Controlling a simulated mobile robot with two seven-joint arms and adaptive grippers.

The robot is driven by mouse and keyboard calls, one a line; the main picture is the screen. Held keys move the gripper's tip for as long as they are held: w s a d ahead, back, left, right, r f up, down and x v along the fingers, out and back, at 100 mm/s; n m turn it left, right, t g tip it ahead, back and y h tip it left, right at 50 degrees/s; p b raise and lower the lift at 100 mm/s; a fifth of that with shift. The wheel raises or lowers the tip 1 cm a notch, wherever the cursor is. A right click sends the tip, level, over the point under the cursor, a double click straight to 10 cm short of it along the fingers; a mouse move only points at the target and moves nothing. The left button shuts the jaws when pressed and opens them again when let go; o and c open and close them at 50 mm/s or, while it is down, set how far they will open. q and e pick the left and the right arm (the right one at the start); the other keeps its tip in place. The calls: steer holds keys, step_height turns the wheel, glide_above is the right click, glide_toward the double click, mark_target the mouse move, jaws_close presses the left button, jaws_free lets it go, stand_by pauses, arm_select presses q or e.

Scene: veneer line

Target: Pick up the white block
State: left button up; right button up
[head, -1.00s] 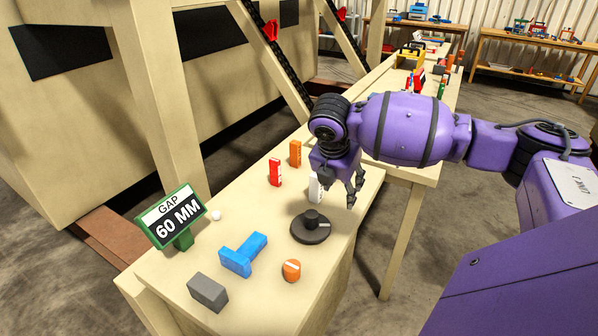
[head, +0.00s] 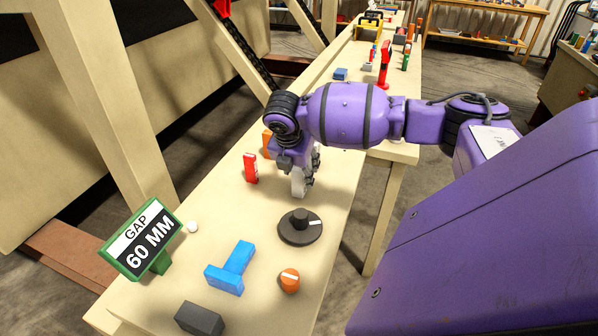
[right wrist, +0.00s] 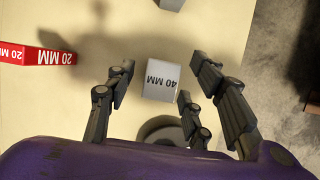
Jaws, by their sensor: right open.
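The white block (head: 297,184) stands on the bench, partly hidden by my right gripper in the head view. In the right wrist view the white block (right wrist: 161,82) shows its top marked 40 MM. My right gripper (head: 302,178) points down at it and is open. In the right wrist view the fingers (right wrist: 158,88) lie on both sides of the block, with a visible gap on each side. My left gripper is not in view.
A red 20 MM block (head: 251,168) and an orange block (head: 267,144) stand to the left.

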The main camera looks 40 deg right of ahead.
steer(key=shift+d+f, duration=0.15)
steer(key=shift+f, duration=0.2)
jaws_close()
steer(key=shift+w+r, duration=0.1)
steer(key=shift+r, duration=0.15)
